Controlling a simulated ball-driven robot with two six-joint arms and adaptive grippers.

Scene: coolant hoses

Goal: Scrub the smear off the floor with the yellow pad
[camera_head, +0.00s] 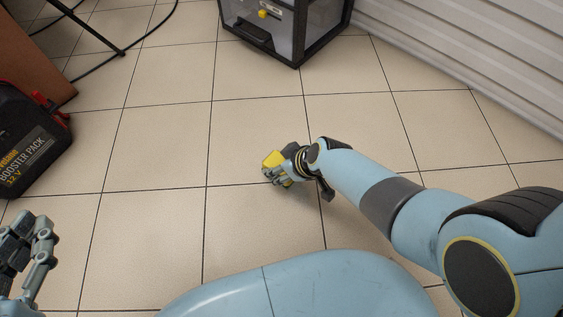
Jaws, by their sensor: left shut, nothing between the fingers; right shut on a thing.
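The yellow pad (272,158) is near the middle of the view, low over the tiled floor (160,155). My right gripper (270,172) is shut on the pad, and its fingers cover part of it. I cannot tell whether the pad touches the floor. No smear is clearly visible on the tiles; the area under and behind the pad and hand is hidden. My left gripper (30,238) is at the lower left edge, shut and empty, away from the pad.
A black-framed box (297,45) stands at the top centre. A black booster pack (32,140) and a brown panel (38,45) are at the left. A dark cable (150,35) lies at the upper left. A white ribbed shutter (480,45) is at the right. The middle floor is clear.

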